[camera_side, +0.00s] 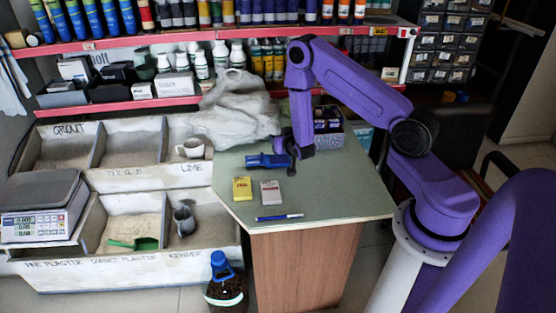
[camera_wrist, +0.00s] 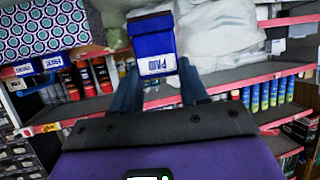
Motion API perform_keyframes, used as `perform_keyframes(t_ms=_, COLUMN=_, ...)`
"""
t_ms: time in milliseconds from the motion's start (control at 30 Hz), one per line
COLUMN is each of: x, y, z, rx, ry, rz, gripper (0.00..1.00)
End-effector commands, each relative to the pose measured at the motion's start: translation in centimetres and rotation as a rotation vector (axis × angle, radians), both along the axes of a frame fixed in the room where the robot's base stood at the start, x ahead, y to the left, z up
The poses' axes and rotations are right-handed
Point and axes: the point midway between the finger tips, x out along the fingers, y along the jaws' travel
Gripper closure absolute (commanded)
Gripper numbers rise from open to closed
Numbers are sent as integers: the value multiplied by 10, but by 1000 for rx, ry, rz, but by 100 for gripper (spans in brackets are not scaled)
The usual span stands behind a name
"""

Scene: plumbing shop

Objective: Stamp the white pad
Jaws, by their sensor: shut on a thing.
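The white pad (camera_side: 272,194) lies flat on the green-topped table, just right of a yellow pad (camera_side: 243,189). My gripper (camera_side: 265,161) is above the table, behind the two pads in the side view, with its fingers pointing left. In the wrist view it (camera_wrist: 158,85) is shut on a blue stamp (camera_wrist: 156,48) with a white label that seems to read PAID. The stamp's dark end faces away from my gripper. In the side view the stamp blends with my blue fingers. The pads are not visible in the wrist view.
A blue pen (camera_side: 279,217) lies in front of the pads. A patterned box (camera_side: 330,140) stands at the back of the table; it also shows in the wrist view (camera_wrist: 45,28). A grey-white sack (camera_side: 235,108) is behind. The table's (camera_side: 350,195) right front is clear.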

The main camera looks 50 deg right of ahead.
Motion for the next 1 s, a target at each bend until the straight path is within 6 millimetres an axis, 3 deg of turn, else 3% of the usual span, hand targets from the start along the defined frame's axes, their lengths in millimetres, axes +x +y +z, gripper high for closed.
perform_keyframes(t_ms=200, x=-28, y=74, z=-2, rx=17, ry=17, rz=54, gripper=86)
perform_keyframes(t_ms=400, x=-60, y=121, z=5, rx=6, ry=12, rz=96, gripper=86)
perform_keyframes(t_ms=733, x=-84, y=146, z=14, rx=-16, ry=-6, rz=129, gripper=86)
perform_keyframes(t_ms=1000, x=-84, y=145, z=-5, rx=-16, ry=-5, rz=127, gripper=86)
